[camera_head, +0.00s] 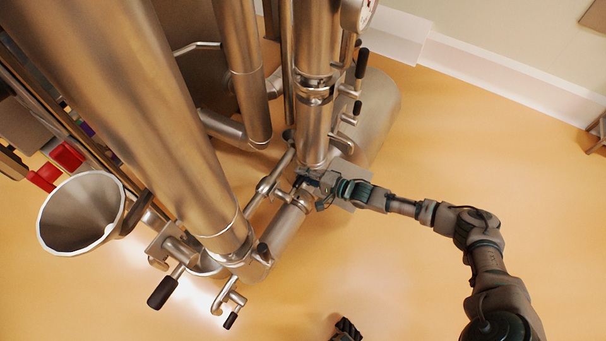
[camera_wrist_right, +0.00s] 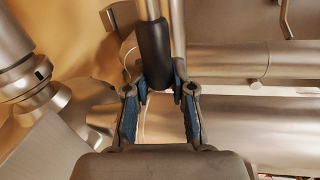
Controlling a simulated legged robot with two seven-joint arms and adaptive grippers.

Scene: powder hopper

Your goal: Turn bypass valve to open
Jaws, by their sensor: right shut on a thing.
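My right gripper (camera_head: 312,183) reaches in from the right to the pipework at the foot of the central steel column. In the right wrist view its two blue-lined fingers (camera_wrist_right: 160,82) close around the lower end of a black valve handle (camera_wrist_right: 154,45) on a thin steel stem. The gripper hides this handle in the head view. I cannot tell from any label whether it is the bypass valve.
Other black-handled levers stand at the lower left (camera_head: 162,292) and upper right (camera_head: 361,63) of the pipework. A steel funnel (camera_head: 82,212) is at the left. A large steel column (camera_head: 150,110) crosses the left side. The floor at right is mostly clear.

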